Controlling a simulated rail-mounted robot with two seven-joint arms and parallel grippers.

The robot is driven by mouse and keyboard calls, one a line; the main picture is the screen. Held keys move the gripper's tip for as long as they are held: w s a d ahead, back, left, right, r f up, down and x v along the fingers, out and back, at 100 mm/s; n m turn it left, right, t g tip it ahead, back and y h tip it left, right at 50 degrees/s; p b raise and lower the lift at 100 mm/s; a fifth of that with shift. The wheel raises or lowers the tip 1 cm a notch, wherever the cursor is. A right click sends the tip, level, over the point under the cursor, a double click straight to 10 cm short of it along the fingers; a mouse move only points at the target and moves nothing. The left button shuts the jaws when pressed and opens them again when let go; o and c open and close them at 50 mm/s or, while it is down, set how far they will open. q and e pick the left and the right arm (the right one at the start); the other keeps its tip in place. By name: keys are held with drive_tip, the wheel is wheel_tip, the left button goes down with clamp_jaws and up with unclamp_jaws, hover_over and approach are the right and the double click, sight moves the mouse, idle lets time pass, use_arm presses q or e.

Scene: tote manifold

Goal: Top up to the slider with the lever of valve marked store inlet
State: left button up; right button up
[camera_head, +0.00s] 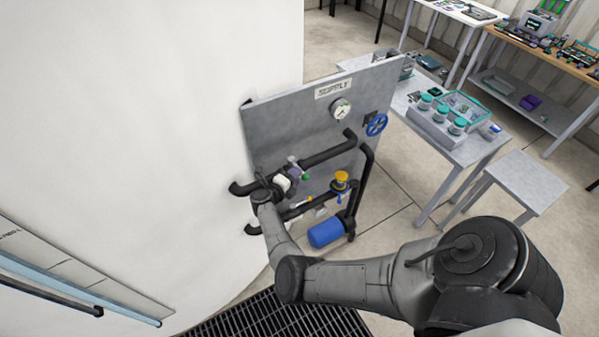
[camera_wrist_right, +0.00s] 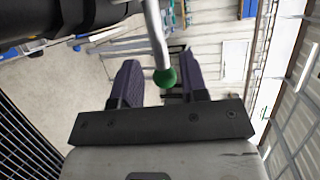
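A lever with a green ball knob (camera_head: 306,177) sits on the upper black pipe of a grey panel (camera_head: 290,118) headed SUPPLY. The lever's silver rod and green ball also show in the right wrist view (camera_wrist_right: 165,77). My right gripper (camera_head: 293,175) is at this lever. In the right wrist view its dark fingers (camera_wrist_right: 161,75) are apart, one each side of the ball, with visible gaps. No store inlet label is legible. A light blue strip gauge (camera_head: 85,290) with a pale scale plate runs along the lower left; I cannot make out a slider on it. My left gripper is out of view.
A large white tank wall (camera_head: 140,110) fills the left. The panel also bears a pressure gauge (camera_head: 340,109), a blue handwheel (camera_head: 376,125), a yellow-topped fitting (camera_head: 341,180) and a blue cylinder (camera_head: 326,232). A bench (camera_head: 470,151) with jars stands right; dark floor grating (camera_head: 275,317) lies below.

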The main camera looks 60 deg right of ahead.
drive_tip(key=v, duration=1)
drive_tip(key=shift+a+r+p, duration=0.15)
drive_tip(key=shift+a+p, duration=0.15)
drive_tip(key=shift+c, duration=0.3)
